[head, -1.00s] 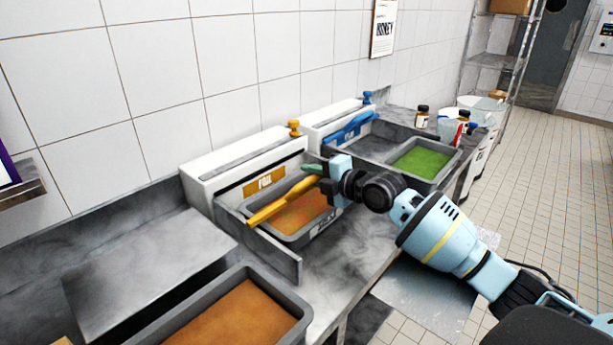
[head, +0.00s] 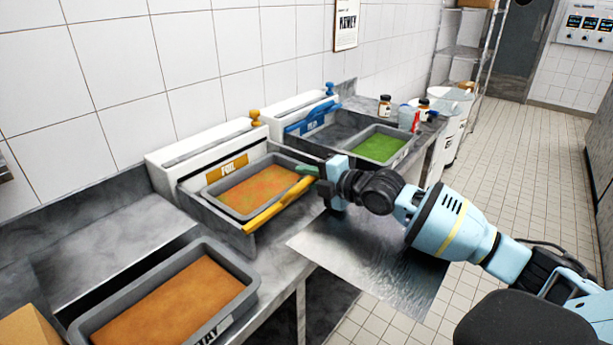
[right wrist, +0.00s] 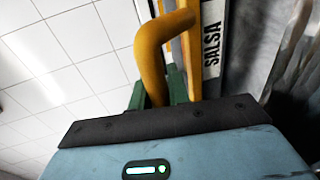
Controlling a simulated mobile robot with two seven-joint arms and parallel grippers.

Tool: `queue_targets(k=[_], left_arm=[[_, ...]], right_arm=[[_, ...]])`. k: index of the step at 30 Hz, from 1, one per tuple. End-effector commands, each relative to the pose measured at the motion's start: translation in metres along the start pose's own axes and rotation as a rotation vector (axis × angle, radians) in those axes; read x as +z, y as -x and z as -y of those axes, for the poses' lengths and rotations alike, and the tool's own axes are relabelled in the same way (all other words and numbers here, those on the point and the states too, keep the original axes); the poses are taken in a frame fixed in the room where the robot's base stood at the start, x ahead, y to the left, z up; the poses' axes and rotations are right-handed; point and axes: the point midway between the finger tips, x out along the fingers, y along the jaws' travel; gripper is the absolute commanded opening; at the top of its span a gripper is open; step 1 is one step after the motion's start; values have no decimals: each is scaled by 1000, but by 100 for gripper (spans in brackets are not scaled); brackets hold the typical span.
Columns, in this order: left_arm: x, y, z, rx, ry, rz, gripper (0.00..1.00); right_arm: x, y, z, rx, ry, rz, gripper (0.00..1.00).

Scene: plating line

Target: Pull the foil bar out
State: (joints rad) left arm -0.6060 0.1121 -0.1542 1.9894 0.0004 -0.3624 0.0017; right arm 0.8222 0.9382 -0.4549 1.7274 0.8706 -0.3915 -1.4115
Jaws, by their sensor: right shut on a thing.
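The foil bar (head: 268,210) is a yellow bar in front of the white dispenser (head: 208,152) labelled FOIL. It lies along the front side of a grey tray (head: 208,195) with orange-brown, mottled contents. My right gripper (head: 306,170), with green fingers, is shut on the bar at its right end. In the right wrist view, the yellow bar (right wrist: 152,62) bends between the green fingers (right wrist: 158,92), and a SALSA label (right wrist: 212,48) shows beside it. My left gripper is not in view.
A second dispenser with a blue bar (head: 312,117) and a tray of green food (head: 380,147) stand to the right. Another orange-brown tray (head: 245,275) is at the front left. A shiny grey sheet-like surface (head: 375,265) lies below my arm. Floor (head: 540,190) is clear at right.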

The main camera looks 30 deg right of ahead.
Motion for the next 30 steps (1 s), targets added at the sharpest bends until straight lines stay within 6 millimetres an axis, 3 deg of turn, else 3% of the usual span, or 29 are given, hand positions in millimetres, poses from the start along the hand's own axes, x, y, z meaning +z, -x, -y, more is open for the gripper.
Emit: queue_targets(k=[7, 8, 12, 23, 30], left_arm=[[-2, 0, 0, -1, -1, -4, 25], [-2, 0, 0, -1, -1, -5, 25], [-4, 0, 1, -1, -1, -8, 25], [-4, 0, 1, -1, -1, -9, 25], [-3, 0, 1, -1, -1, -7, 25]], right_arm=[[-1, 0, 4, -8, -1, -2, 0], [-1, 0, 4, -8, -1, -2, 20], [-1, 0, 3, -7, 0, -2, 39], [0, 3, 2, -5, 1, 0, 40], [0, 32, 4, -8, 5, 0, 40]])
